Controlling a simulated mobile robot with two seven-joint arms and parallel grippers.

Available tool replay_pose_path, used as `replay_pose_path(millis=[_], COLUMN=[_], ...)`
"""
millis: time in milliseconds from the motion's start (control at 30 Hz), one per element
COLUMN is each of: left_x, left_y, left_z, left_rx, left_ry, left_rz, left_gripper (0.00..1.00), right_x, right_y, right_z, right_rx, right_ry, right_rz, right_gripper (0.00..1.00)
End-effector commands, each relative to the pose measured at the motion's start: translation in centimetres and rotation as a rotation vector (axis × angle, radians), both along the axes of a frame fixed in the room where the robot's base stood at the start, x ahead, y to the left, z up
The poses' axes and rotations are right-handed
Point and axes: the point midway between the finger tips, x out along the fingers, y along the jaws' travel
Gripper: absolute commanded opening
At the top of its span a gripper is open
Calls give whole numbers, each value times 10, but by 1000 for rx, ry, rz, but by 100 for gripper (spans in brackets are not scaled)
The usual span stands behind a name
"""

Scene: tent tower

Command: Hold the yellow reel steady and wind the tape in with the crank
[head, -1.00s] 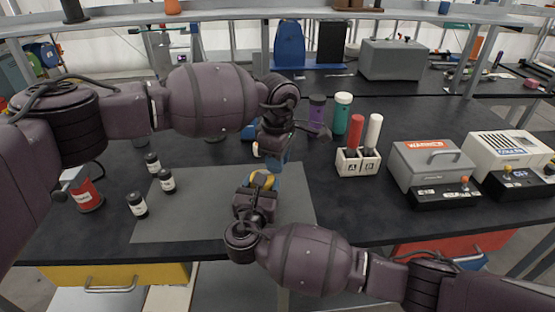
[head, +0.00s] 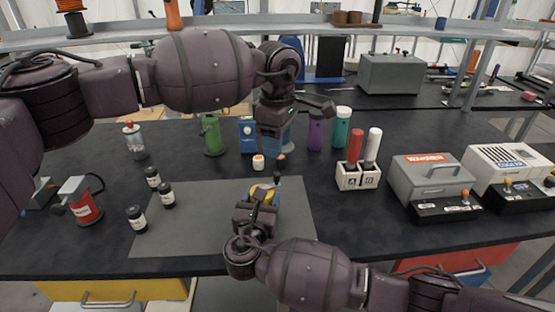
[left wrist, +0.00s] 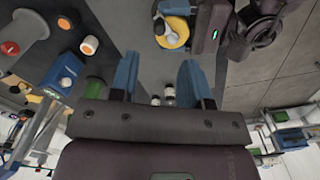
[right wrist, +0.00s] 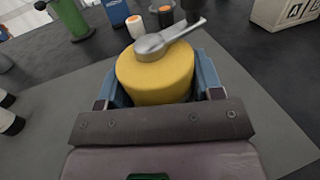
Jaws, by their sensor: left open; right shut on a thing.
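The yellow reel (head: 261,193) stands on the grey mat (head: 190,225). In the right wrist view the reel (right wrist: 155,80) is upright, with a grey crank (right wrist: 166,40) across its top. My right gripper (head: 259,204) is shut around the reel's sides, with blue fingers on both sides of it. My left gripper (head: 282,147) is open and empty, beyond and above the reel, apart from it. In the left wrist view the reel (left wrist: 173,36) lies past the open fingers, near my right gripper. No tape can be made out.
A white bottle with an orange cap (head: 258,162), a green canister (head: 212,135) and a blue box (head: 247,135) are behind. A block with red and white handles (head: 358,175) stands right.

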Motion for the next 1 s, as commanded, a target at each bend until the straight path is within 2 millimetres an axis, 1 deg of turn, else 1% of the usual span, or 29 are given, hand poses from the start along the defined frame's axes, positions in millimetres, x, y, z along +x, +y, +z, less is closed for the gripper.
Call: replay_pose_path(millis=[33,100,233,367,667,700,800,900,1000], left_x=[0,0,0,0,0,0,0,0,0], left_y=[0,-1,0,0,0,0,0,0,0], left_z=[8,16,26,29,29,29,29,29,29], left_rx=[-1,-2,0,0,-1,-1,-1,-1,-1], left_ry=[-2,-1,0,0,0,0,0,0,0], left_rz=[-1,-1,-1,-1,-1,-1,-1,-1,-1], left_gripper=[43,43,43,43,43,43,43,43,43], right_x=[0,0,0,0,0,0,0,0,0], right_y=[0,0,0,0,0,0,0,0,0], right_z=[-1,-1,-1,-1,-1,1,1,0,0], right_rx=[-1,-1,-1,-1,-1,0,1,0,0], right_ry=[1,1,1,1,1,-2,-1,-1,-1], right_rz=[0,0,0,0,0,1,0,0,0], right_gripper=[20,20,20,20,20,62,77,90,90])
